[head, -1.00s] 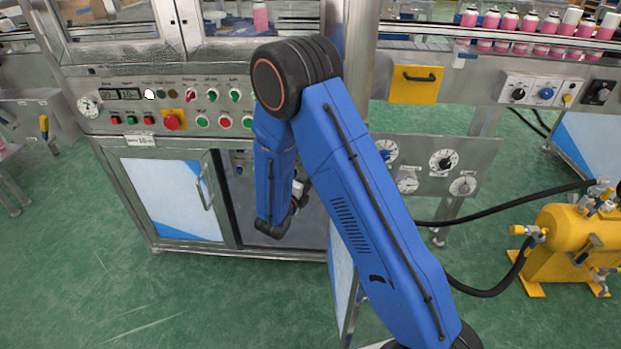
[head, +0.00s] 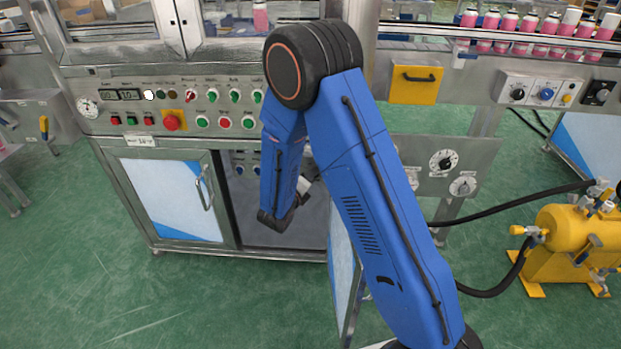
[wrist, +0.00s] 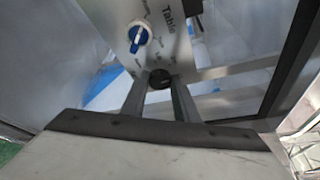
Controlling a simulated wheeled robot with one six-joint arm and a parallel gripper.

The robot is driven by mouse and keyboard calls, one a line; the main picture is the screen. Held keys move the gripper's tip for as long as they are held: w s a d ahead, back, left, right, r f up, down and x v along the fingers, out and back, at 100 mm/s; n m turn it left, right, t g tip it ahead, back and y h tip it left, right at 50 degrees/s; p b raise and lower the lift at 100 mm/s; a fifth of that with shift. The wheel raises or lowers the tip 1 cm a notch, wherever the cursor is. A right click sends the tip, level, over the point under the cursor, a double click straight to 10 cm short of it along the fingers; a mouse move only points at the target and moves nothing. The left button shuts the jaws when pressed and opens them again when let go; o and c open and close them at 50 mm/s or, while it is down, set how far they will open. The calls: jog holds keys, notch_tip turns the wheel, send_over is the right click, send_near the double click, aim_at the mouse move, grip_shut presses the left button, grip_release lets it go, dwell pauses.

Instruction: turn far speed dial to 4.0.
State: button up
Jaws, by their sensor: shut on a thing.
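In the wrist view my gripper (wrist: 160,90) is shut on a dark round knob (wrist: 160,78) at the lower edge of a pale panel (wrist: 115,20). The fingers stand on either side of the knob and hide part of it. Small print lies around it, too blurred to read, so I cannot tell its setting or whether it is the far speed dial. A blue dial (wrist: 138,36) with a white pointer sits beyond it, near the word "Table". In the head view my arm hides the fingertips, inside the open cabinet (head: 232,205).
The open cabinet door (head: 342,270) stands out beside my arm. Above is a control panel (head: 150,112) with buttons and switches. To the right are a dial plate (head: 430,180), black hoses (head: 520,205) and a yellow tank (head: 575,240). Green floor in front is clear.

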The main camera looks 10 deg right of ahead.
jog(key=shift+s+d+r+m+y, duration=0.15)
jog(key=shift+m+y, duration=0.75)
jog(key=shift+m, duration=0.45)
jog(key=shift+d+r+m+y, duration=0.15)
jog(key=shift+m+y, duration=0.75)
jog(key=shift+m, duration=0.45)
jog(key=o, duration=1.1)
jog(key=shift+c, duration=0.2)
